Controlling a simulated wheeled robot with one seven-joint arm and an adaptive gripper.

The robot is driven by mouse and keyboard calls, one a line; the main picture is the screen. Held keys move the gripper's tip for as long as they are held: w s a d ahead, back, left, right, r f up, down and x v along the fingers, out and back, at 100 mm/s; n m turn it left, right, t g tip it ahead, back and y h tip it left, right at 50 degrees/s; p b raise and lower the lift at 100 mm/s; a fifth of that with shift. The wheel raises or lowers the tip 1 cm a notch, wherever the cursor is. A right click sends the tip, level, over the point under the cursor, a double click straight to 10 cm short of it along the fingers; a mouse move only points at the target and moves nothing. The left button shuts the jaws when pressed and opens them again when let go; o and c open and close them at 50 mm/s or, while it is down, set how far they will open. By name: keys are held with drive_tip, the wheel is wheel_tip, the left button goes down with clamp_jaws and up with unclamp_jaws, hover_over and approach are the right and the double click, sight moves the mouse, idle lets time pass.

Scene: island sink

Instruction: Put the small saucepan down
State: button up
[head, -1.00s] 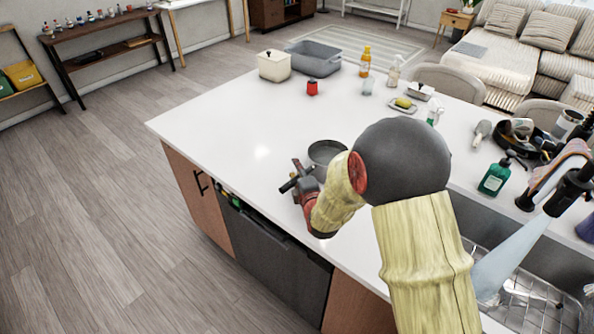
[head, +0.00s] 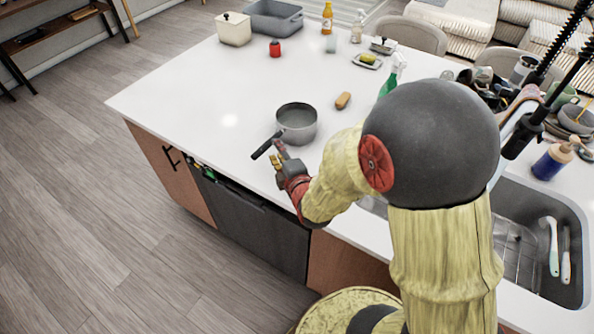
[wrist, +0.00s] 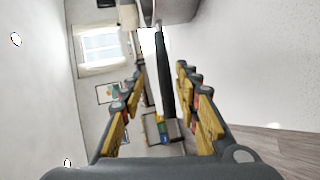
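The small saucepan (head: 297,124) is grey with a dark handle (head: 262,147). In the head view it is upright at the near side of the white island counter (head: 190,95) and looks to rest on it. Its handle points toward the near edge. My gripper (head: 277,158) is at the handle. In the wrist view the gripper (wrist: 160,72) is open, with the dark handle (wrist: 166,80) between its fingers and gaps on both sides. Part of the pan body (wrist: 176,9) shows at the top there.
A brown oblong item (head: 343,100) lies right of the pan. A red can (head: 275,48), a cream canister (head: 234,29) and a grey tub (head: 274,17) stand farther back. A green spray bottle (head: 391,76) is partly behind my arm. The sink (head: 540,215) is at right. Counter left of the pan is clear.

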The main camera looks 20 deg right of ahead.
drive_tip(key=s+r+m+g, duration=0.3)
drive_tip(key=s+r+m, duration=0.2)
drive_tip(key=s, duration=0.4)
drive_tip(key=s+a+r+m+g, duration=0.1)
drive_tip(key=s+r+m+g, duration=0.2)
drive_tip(key=s, duration=0.6)
drive_tip(key=s+a+r+m+g, duration=0.1)
drive_tip(key=s+r+m+g, duration=0.2)
drive_tip(key=s+r+m, duration=0.3)
drive_tip(key=s+m, duration=0.3)
drive_tip(key=shift+s+r+y, duration=0.25)
drive_tip(key=shift+r+y, duration=0.05)
drive_tip(key=shift+r, duration=0.1)
drive_tip(key=shift+a, duration=0.1)
drive_tip(key=shift+c, duration=0.9)
drive_tip(key=c, duration=0.4)
